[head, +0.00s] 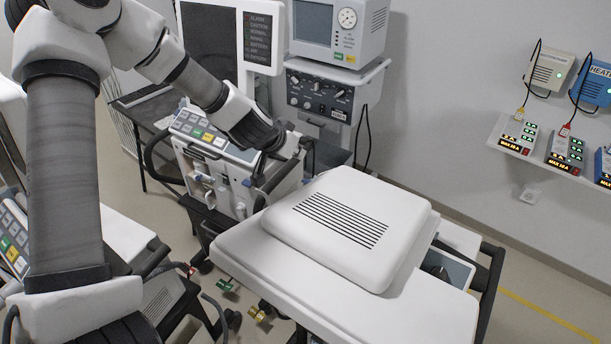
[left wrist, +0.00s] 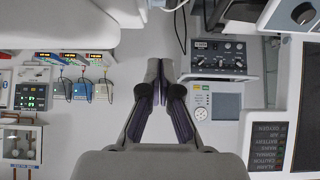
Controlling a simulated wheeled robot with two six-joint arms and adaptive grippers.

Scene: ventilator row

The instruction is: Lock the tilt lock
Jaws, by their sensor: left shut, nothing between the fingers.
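My left gripper (head: 296,152) is above and beside the side of a white ventilator (head: 213,174) with a sloped button panel (head: 211,134). Its arm comes in from the upper left. In the left wrist view the two dark fingers of this gripper (left wrist: 160,78) meet at their tips, with nothing between them. I cannot pick out the tilt lock for sure in either view; the arm and gripper cover part of the ventilator. My right gripper is not in view.
A white housing with dark slots (head: 342,222) sits on a broad white top in front. A monitor (head: 334,35) stands on a knobbed unit (head: 322,93) behind. Several small devices are on a wall shelf (head: 513,148) at right. The floor at far right (head: 540,290) is clear.

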